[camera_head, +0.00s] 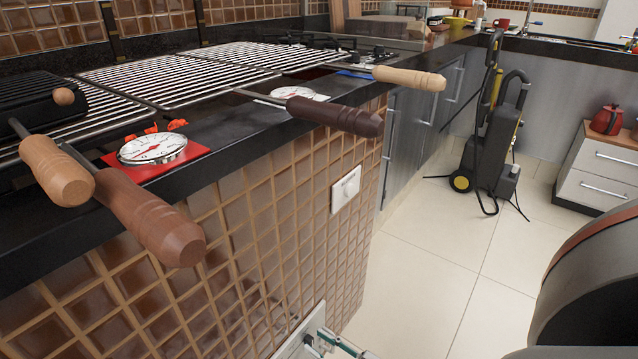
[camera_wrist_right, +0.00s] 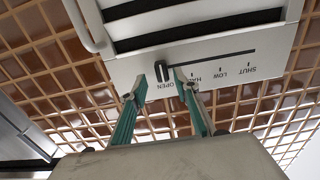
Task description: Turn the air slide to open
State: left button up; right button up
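The air slide panel (camera_wrist_right: 275,62) is a pale plate with a dark slot, marked SHUT, LOW, a partly covered label and OPEN. It appears upside down in the right wrist view. Its black knob (camera_wrist_right: 162,70) sits at the OPEN end of the slot. My right gripper (camera_wrist_right: 160,79) has its two teal fingers apart, one on each side of the knob, with gaps visible. In the head view the right gripper (camera_head: 325,342) shows at the bottom edge beside the panel (camera_head: 300,335), and the knob is hidden there. My left gripper is not in view.
The panel is on the brown tiled wall (camera_head: 280,200) under the black counter. Wooden handles (camera_head: 155,215) of the grill racks (camera_head: 175,75) overhang the counter edge. A white switch plate (camera_head: 346,190) is on the wall.

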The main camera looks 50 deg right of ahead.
jog(key=s+d, duration=0.1)
jog(key=s, duration=1)
jog(key=shift+s, duration=0.2)
